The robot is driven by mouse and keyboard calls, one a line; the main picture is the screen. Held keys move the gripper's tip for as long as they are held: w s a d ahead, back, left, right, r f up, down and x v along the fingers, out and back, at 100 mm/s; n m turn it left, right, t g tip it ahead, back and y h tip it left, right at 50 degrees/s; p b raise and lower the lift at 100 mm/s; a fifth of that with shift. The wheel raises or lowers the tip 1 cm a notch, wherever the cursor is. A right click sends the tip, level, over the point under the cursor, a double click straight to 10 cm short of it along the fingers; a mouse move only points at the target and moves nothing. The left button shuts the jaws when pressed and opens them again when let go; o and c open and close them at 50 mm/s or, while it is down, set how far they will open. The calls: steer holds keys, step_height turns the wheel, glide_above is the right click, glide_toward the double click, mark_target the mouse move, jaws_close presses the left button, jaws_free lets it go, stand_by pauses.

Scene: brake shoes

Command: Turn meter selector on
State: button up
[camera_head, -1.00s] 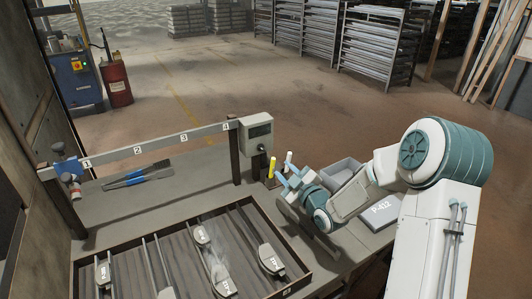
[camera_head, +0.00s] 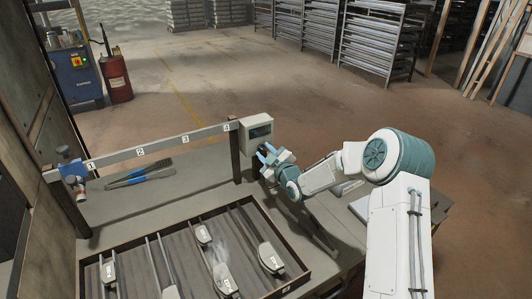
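The meter (camera_head: 257,132) is a grey box with a dark display, fixed at the right end of the rail beside the number 4. Its selector, below the display, is hidden behind my gripper. My gripper (camera_head: 265,154) has blue fingers and is right at the lower front of the meter. The fingers look spread apart. I cannot tell whether they touch the selector or stand around it.
A numbered rail (camera_head: 163,144) runs left from the meter to a blue clamp (camera_head: 72,170). A dark tray (camera_head: 142,225) with several brake shoes lies in front. A blue-handled brush (camera_head: 140,174) lies behind the tray. My arm covers much of the bench's right side.

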jaws_close()
steer(key=shift+f+b, duration=0.15)
steer(key=shift+b, duration=0.35)
steer(key=m+b, duration=0.9)
steer(key=m, duration=0.1)
steer(key=m+b, duration=0.1)
steer(key=m, duration=0.4)
steer(key=shift+m, duration=0.4)
